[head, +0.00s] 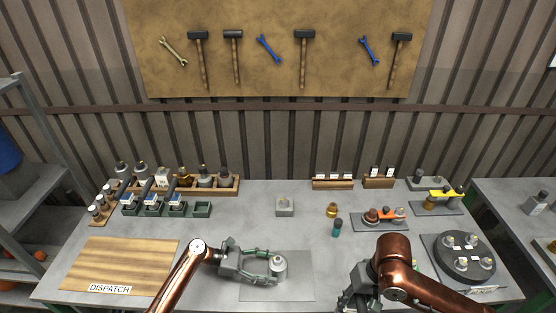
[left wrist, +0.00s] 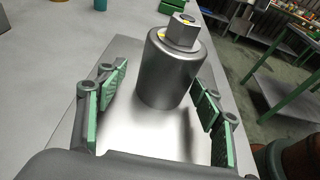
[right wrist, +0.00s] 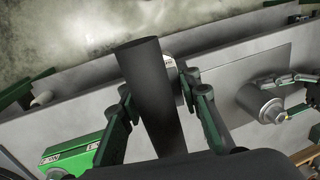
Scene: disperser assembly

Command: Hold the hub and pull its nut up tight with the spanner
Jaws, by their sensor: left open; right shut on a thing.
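The hub (head: 279,268) is a grey metal cylinder standing upright on a flat plate. In the left wrist view the hub (left wrist: 168,75) carries a hex nut (left wrist: 182,32) on top, with small yellow marks below the nut. My left gripper (head: 273,267) is open with its fingers on either side of the hub, gaps showing. My right gripper (head: 352,298) is low near the table's front edge, right of the hub. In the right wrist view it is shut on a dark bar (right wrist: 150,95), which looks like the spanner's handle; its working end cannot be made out.
The plate (head: 300,290) under the hub has bare room on its right. A wooden dispatch board (head: 120,262) lies at left. A teal bottle (head: 337,228), a grey block (head: 285,207) and a round dark fixture (head: 466,257) stand around. Spanners and hammers hang on the wall board (head: 270,70).

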